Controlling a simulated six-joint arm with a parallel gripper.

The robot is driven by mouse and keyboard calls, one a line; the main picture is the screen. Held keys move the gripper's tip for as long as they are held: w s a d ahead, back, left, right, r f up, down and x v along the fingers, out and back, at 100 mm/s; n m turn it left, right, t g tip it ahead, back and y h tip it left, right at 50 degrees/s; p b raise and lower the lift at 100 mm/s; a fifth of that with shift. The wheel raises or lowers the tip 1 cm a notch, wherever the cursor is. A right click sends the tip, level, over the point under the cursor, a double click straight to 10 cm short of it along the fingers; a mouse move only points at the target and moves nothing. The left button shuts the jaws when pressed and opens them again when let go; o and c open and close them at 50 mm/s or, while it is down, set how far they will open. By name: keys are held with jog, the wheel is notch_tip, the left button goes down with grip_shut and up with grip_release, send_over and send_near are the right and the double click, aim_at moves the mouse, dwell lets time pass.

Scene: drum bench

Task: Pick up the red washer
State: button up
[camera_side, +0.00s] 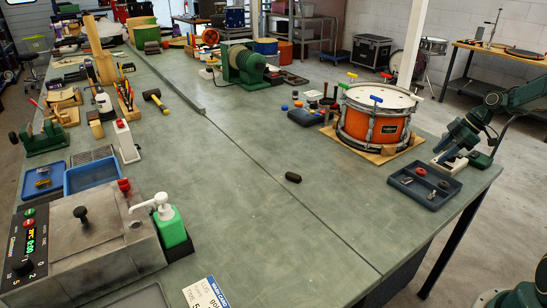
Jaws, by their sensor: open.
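A small red ring-like piece (420,171), which looks like the red washer, lies in the back part of a dark tray (414,197) at the right end of the bench. My gripper (447,164) is at the tray's back right edge, to the right of the red piece and apart from it. It is open, with nothing visible between the fingers. The fingertips are small here, and their exact height over the tray is hard to tell.
Grey metal pieces (431,195) lie in the same tray. An orange drum (374,122) on a wooden board stands just left of the tray. A dark oblong piece (293,177) lies mid-bench. The bench top (320,225) in front of the drum is mostly clear.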

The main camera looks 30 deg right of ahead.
aim_at(422, 170)
jog(key=shift+x, duration=1.25)
jog(key=shift+x, duration=2.5)
jog(key=c, duration=0.7)
jog(key=shift+c, duration=0.3)
